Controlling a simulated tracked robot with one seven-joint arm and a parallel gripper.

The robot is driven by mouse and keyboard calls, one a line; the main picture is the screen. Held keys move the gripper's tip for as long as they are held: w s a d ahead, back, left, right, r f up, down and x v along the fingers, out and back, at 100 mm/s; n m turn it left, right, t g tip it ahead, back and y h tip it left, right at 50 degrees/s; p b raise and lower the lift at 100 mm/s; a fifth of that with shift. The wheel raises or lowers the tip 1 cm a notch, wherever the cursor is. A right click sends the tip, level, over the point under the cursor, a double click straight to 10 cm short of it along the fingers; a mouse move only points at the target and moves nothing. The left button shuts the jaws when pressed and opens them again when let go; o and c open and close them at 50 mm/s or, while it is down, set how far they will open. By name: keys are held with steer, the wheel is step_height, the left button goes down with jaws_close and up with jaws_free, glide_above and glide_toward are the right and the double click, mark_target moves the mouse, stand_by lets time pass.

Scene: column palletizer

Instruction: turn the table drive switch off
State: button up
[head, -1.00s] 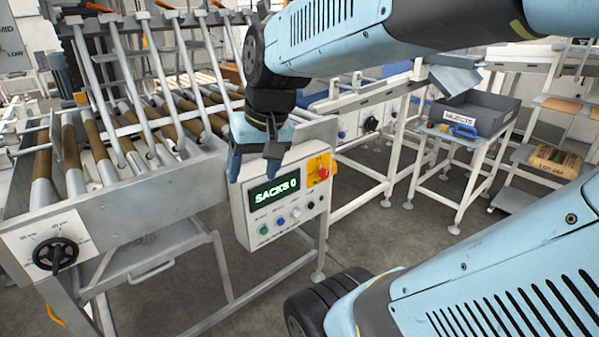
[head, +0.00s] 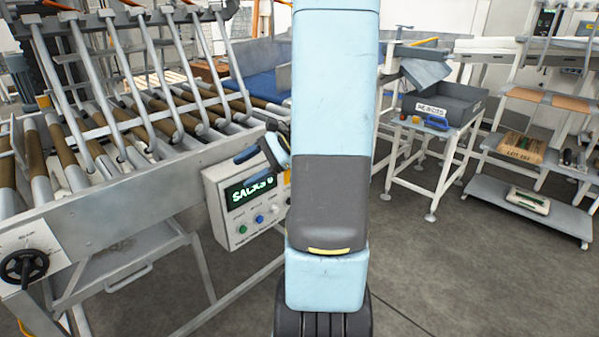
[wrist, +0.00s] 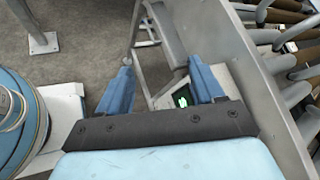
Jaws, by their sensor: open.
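The grey-white control box (head: 235,212) with a lit green SACKS display (head: 249,190) hangs at the right end of the roller table. Its green button (head: 243,229), blue button (head: 259,219) and a pale one (head: 275,208) show. The right part of its face is hidden behind my arm. I cannot tell which control is the table drive switch. My gripper (head: 262,152) is open and empty, close to the box's top edge in the head view. In the wrist view my gripper (wrist: 160,75) has its fingers spread; the lit display (wrist: 183,96) shows beside the right finger.
The roller table (head: 110,215) with steel bars fills the left; a black handwheel (head: 24,266) is on its front. A rejects bin (head: 445,104) stands on a small table at right. Shelves (head: 530,205) stand further right. Floor is clear at lower right.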

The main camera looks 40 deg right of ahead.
steer(key=s+d+f+m+t+h, duration=0.1)
steer(key=d+f+m+t+h, duration=0.35)
steer(key=d, duration=0.55)
steer(key=s+d+f+m+t+h, duration=0.2)
steer(key=d+f+m+t, duration=0.2)
steer(key=d+f+m, duration=0.35)
steer(key=s+d+f+m+t+h, duration=0.1)
steer(key=d+f+m+t+h, duration=0.4)
steer(key=d, duration=0.6)
steer(key=w+m+g+y, duration=0.1)
steer(key=w+y, duration=0.1)
steer(key=w, duration=1.1)
steer(key=shift+w+a+r, duration=0.25)
steer(key=shift+w+a, duration=0.1)
steer(key=shift+w, duration=0.05)
steer(key=shift+c, duration=0.4)
steer(key=c, duration=0.9)
steer(key=shift+a, duration=0.15)
steer(key=shift+c, duration=0.4)
